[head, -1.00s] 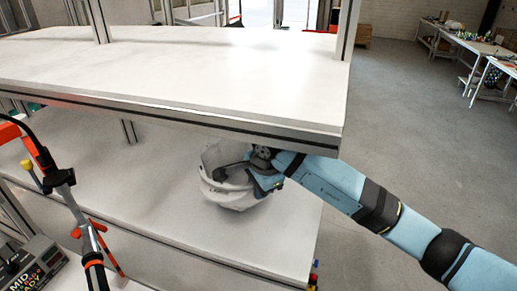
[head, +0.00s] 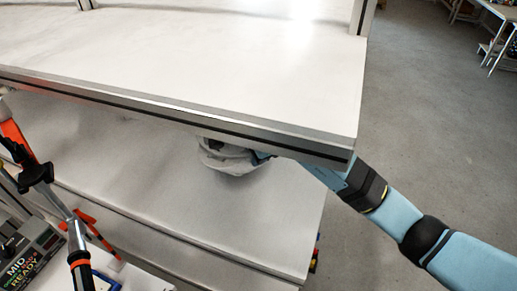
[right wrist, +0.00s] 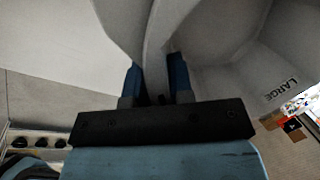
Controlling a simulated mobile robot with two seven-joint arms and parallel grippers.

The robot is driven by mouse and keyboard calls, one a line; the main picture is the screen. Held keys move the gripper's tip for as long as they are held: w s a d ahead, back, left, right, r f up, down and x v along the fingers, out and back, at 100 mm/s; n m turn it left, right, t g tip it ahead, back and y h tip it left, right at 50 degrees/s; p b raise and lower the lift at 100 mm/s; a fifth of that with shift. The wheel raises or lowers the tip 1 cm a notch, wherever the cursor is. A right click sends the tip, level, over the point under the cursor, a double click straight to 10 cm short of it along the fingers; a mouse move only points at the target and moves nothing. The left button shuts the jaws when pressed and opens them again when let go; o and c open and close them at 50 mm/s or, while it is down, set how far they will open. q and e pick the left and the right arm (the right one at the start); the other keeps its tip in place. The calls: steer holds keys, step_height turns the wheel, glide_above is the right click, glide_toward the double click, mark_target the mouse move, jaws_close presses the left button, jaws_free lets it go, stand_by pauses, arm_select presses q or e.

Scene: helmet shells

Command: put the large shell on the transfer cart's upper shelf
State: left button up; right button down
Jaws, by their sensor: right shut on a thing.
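The large shell (head: 228,158) is a pale grey helmet shell. In the head view it is under the front edge of the white upper shelf (head: 250,75), which hides its top. The lower white shelf (head: 180,185) lies below it; I cannot tell whether they touch. My right arm reaches in from the right, its gripper mostly hidden behind the shelf edge. In the right wrist view my right gripper (right wrist: 157,82) is shut on the shell's thin wall (right wrist: 155,40). The word LARGE shows on a pale surface at the right. My left gripper is not in view.
The upper shelf's bare top is clear, with a metal post (head: 362,15) at its right corner. A box with a MID READY display (head: 28,262) and orange-and-black tools (head: 78,250) stand at lower left. Open grey floor (head: 430,120) lies right.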

steer(key=shift+a+r, duration=0.1)
steer(key=shift+a, duration=0.05)
steer(key=shift+f, duration=0.2)
steer(key=c, duration=1.4)
jaws_free()
steer(key=shift+w+f, duration=0.15)
steer(key=shift+w, duration=0.05)
steer(key=o, duration=0.4)
steer(key=shift+s, duration=0.1)
steer(key=shift+r, duration=0.25)
steer(key=shift+s+d+r, duration=0.3)
steer(key=shift+s+r, duration=0.05)
steer(key=shift+r, duration=0.2)
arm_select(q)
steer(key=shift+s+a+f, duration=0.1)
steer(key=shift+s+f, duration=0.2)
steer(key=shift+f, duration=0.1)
arm_select(e)
steer(key=s+d, duration=0.1)
steer(key=s, duration=0.2)
steer(key=s+d, duration=0.2)
steer(key=s, duration=0.1)
steer(key=s+d, duration=0.2)
steer(key=s, duration=0.2)
steer(key=shift+d, duration=0.1)
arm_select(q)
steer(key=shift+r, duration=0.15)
arm_select(e)
steer(key=shift+s, duration=0.1)
